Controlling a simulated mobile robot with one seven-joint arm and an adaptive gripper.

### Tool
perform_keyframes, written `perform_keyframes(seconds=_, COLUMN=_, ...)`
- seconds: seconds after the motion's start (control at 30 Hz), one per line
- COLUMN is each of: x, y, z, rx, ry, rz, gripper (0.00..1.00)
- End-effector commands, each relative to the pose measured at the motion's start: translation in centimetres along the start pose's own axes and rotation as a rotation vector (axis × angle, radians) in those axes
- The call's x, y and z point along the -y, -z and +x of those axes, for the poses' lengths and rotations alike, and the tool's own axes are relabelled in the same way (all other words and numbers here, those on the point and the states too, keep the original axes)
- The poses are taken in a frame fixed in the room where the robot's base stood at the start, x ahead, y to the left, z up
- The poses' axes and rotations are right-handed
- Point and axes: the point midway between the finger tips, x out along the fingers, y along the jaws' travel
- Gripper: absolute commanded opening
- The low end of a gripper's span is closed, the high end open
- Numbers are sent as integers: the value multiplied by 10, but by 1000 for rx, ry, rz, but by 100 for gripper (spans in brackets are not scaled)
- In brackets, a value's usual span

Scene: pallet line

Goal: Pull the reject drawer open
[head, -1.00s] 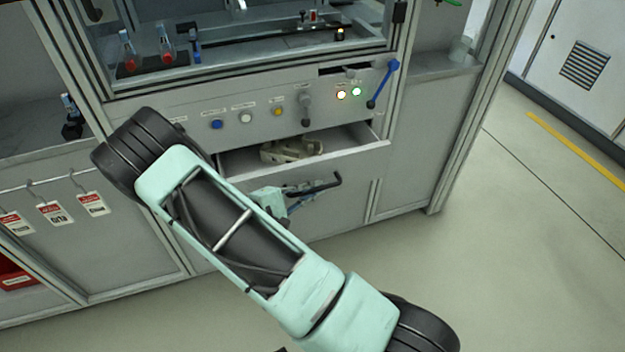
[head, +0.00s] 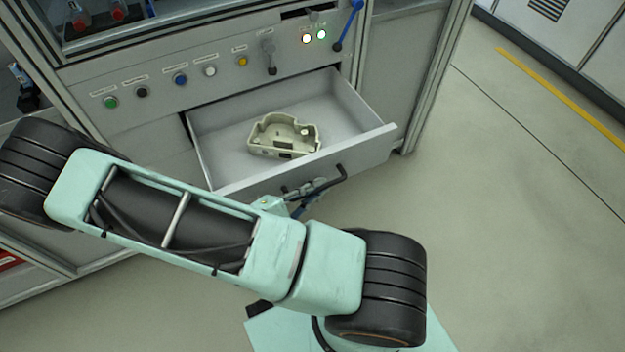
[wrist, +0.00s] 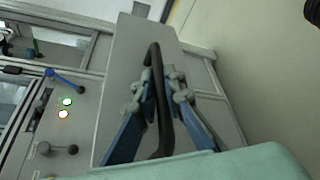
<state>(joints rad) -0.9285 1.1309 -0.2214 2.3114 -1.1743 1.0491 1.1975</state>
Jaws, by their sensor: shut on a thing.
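The reject drawer (head: 355,148) stands well out of the grey cabinet in the head view, its inside in plain sight. A beige moulded part (head: 283,137) lies in it. The drawer's front face (wrist: 127,60) fills the middle of the wrist view. Its black bar handle (wrist: 161,100) runs between the blue fingers of my gripper (wrist: 160,82), which is shut on it. In the head view the handle (head: 341,174) shows beside my gripper (head: 303,192), and my arm partly hides the front's lower left.
Above the drawer is a panel with coloured buttons (head: 180,80), a small black lever (head: 270,62) and a blue lever (head: 347,27). Two lamps (head: 313,37) on it are lit. The floor (head: 490,200) to the right is clear.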

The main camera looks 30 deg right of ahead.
Motion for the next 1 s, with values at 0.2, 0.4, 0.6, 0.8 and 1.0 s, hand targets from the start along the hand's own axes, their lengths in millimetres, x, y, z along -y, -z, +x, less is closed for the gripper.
perform_keyframes(seconds=0.2, x=0, y=-1, z=-1, rx=-1, ry=-1, rz=0, gripper=0)
perform_keyframes(seconds=0.4, x=0, y=0, z=-1, rx=-1, ry=-1, rz=0, gripper=15)
perform_keyframes(seconds=0.6, x=0, y=0, z=-1, rx=-1, ry=0, rz=0, gripper=27)
perform_keyframes(seconds=0.8, x=0, y=0, z=-2, rx=-1, ry=0, rz=0, gripper=27)
perform_keyframes(seconds=1.0, x=0, y=1, z=-24, rx=-7, ry=0, rz=2, gripper=27)
